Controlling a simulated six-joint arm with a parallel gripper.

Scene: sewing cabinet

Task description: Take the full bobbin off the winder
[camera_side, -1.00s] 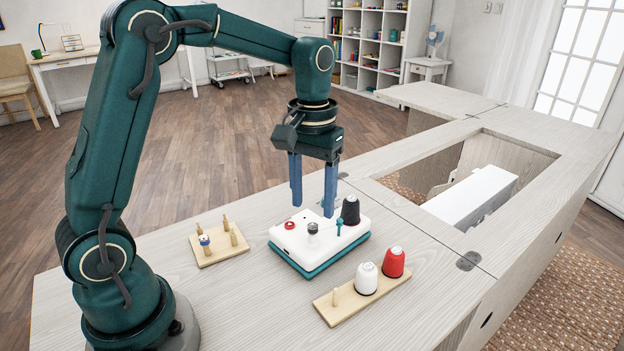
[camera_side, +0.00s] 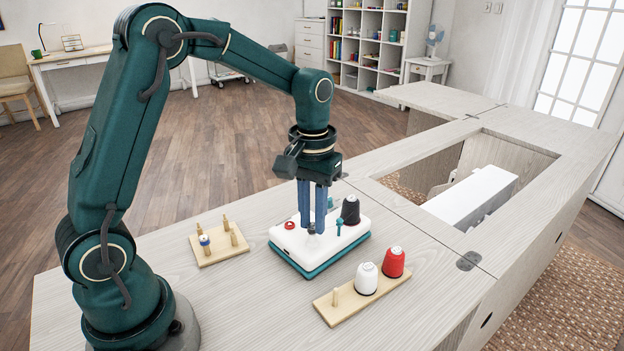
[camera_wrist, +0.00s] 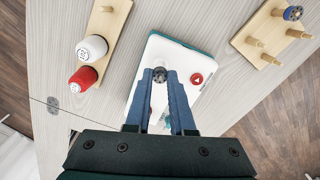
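The bobbin winder (camera_side: 335,250) is a white box with a teal base on the cabinet top; it also shows in the wrist view (camera_wrist: 203,96). My gripper (camera_side: 312,228) points straight down. Its two blue fingers are closed in on either side of the bobbin, with their tips at the bobbin in the wrist view (camera_wrist: 160,79). I see no clear gap between fingers and bobbin. The bobbin looks still seated on the winder.
A black thread cone (camera_side: 350,210) and a small teal post (camera_side: 339,225) stand right of the fingers. A red button (camera_side: 290,225) is left. A pegboard (camera_side: 219,249) holds a blue bobbin (camera_side: 204,240). A stand (camera_side: 334,309) holds white (camera_side: 366,278) and red (camera_side: 393,262) cones.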

